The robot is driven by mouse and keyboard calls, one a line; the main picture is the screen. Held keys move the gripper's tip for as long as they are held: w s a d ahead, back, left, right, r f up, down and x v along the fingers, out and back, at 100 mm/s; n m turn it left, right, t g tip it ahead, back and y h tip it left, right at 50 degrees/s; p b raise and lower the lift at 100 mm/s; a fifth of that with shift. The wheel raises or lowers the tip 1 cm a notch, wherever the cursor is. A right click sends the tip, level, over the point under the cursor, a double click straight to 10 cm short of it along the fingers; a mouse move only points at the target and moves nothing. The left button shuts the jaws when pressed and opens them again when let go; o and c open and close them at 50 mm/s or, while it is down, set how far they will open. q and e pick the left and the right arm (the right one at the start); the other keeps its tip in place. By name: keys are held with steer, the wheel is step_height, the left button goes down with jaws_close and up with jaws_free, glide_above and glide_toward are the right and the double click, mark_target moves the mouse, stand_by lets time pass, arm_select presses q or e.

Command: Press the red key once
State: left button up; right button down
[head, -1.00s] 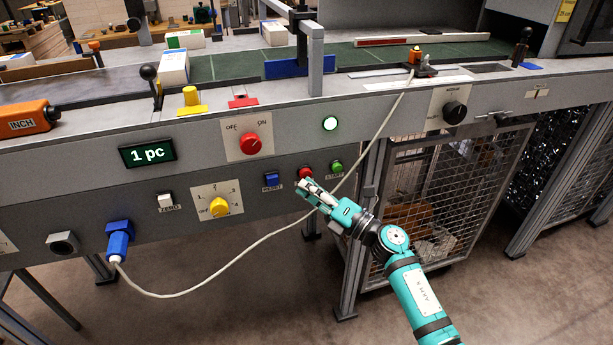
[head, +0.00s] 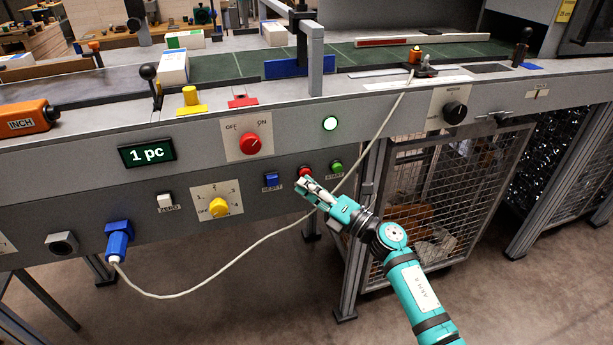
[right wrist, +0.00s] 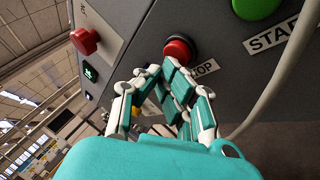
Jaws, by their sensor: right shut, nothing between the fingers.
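The red key (head: 305,171) is a round red button on the lower grey panel, between the blue RESET key (head: 272,179) and the green START key (head: 337,167). It also shows in the right wrist view (right wrist: 178,50), above a label partly hidden by my fingers that ends in "OP". My right gripper (head: 304,184) is shut and empty, its fingertips just below and in front of the red key. In the right wrist view, the fingertips (right wrist: 165,68) overlap the key's lower edge; I cannot tell whether they touch it. My left gripper is out of view.
A red rotary knob (head: 249,144) and a lit white lamp (head: 330,124) sit above. The display (head: 147,152) reads "1 pc".

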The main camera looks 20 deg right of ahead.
steer(key=shift+w, duration=0.1)
stand_by(0.5)
steer(key=shift+s+p, duration=0.3)
steer(key=shift+s, duration=0.55)
steer(key=s+p, duration=0.1)
steer(key=s, duration=0.4)
steer(key=shift+d, duration=0.15)
stand_by(0.4)
